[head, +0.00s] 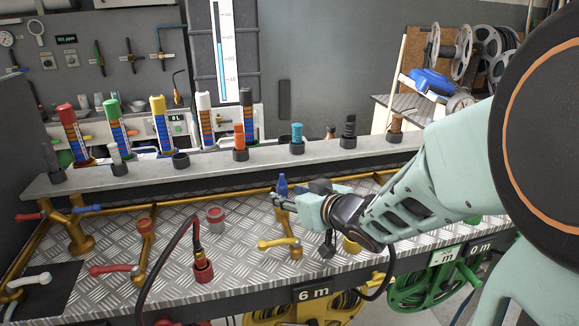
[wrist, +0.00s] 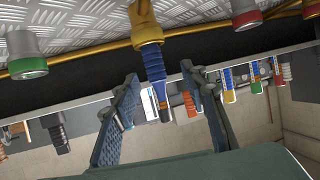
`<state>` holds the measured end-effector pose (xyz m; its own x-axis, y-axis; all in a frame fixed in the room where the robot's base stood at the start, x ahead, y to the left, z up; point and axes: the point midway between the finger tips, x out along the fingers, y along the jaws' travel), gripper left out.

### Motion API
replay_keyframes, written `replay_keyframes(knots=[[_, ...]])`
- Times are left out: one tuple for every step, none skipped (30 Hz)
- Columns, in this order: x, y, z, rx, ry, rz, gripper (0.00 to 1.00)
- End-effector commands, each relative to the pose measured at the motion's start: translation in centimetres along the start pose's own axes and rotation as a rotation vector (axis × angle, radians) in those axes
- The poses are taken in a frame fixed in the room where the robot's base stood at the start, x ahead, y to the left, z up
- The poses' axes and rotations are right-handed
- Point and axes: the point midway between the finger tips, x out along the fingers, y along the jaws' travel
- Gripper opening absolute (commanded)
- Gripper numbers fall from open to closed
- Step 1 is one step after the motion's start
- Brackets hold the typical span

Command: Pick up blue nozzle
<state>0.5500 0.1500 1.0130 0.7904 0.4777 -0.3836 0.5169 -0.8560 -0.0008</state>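The blue nozzle (head: 282,185) stands upright on a brass fitting above the tread-plate bench in the head view. In the wrist view, the ribbed blue nozzle (wrist: 154,65) joins a yellow-brass collar (wrist: 147,30) and lies between my two fingers. My gripper (head: 277,198) is at the nozzle in the head view, reaching in from the right. In the wrist view my gripper (wrist: 160,74) is open, with a visible gap on both sides of the nozzle. The nozzle's lower part is partly hidden by my gripper in the head view.
A grey shelf (head: 120,185) behind holds black sockets and several other nozzles, including a teal-blue one (head: 297,132). A brass pipe runs along the bench behind the gripper. A black hose with a red connector (head: 202,268) and a yellow-handled valve (head: 280,242) stand left and in front.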

Motion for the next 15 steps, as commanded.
replay_keyframes(knots=[[0.5, 0.0, 0.1, -0.001, 0.0, -0.001, 0.4], [0.6, 0.0, 0.1, -0.001, 0.0, 0.0, 0.4], [0.8, 0.0, 0.1, -0.001, -0.001, 0.0, 0.4], [0.9, 0.0, 0.1, -0.001, -0.001, 0.0, 0.4], [1.1, 0.1, 0.1, -0.001, -0.001, 0.0, 0.4], [1.4, 0.1, 0.1, -0.001, 0.0, 0.0, 0.4], [1.7, 0.2, 0.1, -0.001, 0.0, 0.0, 0.4], [2.0, 0.2, 0.2, -0.001, -0.001, 0.0, 0.4], [2.6, 0.3, 0.3, -0.001, -0.002, -0.001, 0.4], [3.0, 0.4, 0.3, -0.001, -0.001, -0.001, 0.4], [3.4, 0.5, 0.4, -0.001, -0.001, -0.001, 0.4], [3.9, 0.6, 0.4, -0.001, -0.001, -0.001, 0.4], [4.3, 0.7, 0.4, -0.002, -0.001, -0.001, 0.4], [4.7, 0.6, 0.4, -0.001, -0.001, -0.001, 0.4], [5.1, 0.7, 0.3, -0.001, 0.0, -0.001, 0.4]])
